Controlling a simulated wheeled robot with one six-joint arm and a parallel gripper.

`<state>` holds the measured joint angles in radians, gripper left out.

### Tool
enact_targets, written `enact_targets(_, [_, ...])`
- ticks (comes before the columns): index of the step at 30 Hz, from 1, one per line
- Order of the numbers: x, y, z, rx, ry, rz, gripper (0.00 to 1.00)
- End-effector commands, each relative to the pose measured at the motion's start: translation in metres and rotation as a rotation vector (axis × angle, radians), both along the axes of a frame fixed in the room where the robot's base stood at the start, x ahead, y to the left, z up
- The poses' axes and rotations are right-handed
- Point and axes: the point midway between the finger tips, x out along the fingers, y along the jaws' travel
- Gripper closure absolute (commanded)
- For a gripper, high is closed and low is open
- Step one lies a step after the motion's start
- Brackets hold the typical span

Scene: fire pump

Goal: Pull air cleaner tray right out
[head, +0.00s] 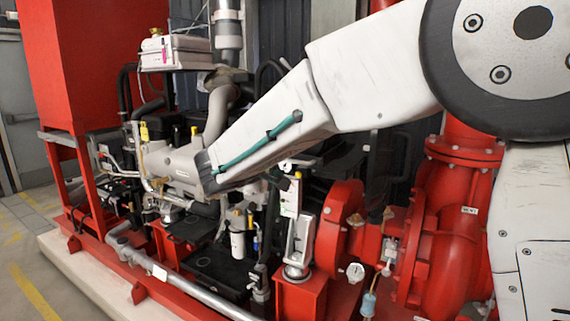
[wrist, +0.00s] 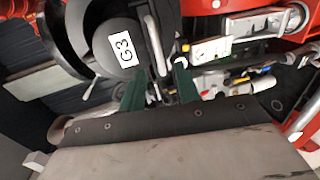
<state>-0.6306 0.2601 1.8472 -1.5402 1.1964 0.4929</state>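My gripper (wrist: 160,74) shows in the wrist view as two dark green fingers with a clear gap between them. It is open, and I see nothing clamped in it. A black round housing with a white G3 label (wrist: 124,48) lies just beyond and left of the fingers. A thin bright metal bar (wrist: 152,42) stands beyond the gap; I cannot tell whether it touches a finger. In the head view my arm reaches down and left to the engine, and its fingers are hidden. I cannot tell for certain which part is the air cleaner tray.
Silver and red machine parts (wrist: 225,45) crowd the right of the wrist view. In the head view a red pump casing (head: 440,250) stands right of the engine, a silver pipe (head: 185,285) runs along the front, and the floor (head: 35,260) at left is clear.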

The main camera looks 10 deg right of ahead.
Motion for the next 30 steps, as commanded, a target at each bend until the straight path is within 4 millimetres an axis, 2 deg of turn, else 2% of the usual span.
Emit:
enact_targets(6, [-0.020,0.015,0.005,0.000,0.000,0.001,0.67])
enact_targets(18, [-0.022,0.016,0.005,-0.010,0.009,0.003,0.67])
enact_targets(20, [-0.025,0.014,-0.001,-0.015,0.044,-0.005,0.67])
enact_targets(23, [-0.041,0.005,-0.030,-0.003,0.152,-0.042,0.67])
enact_targets(25, [-0.065,-0.012,-0.049,0.032,0.251,-0.088,0.67])
enact_targets(29, [-0.120,-0.065,-0.071,0.158,0.428,-0.218,0.67])
enact_targets(30, [-0.140,-0.082,-0.076,0.209,0.478,-0.259,0.67])
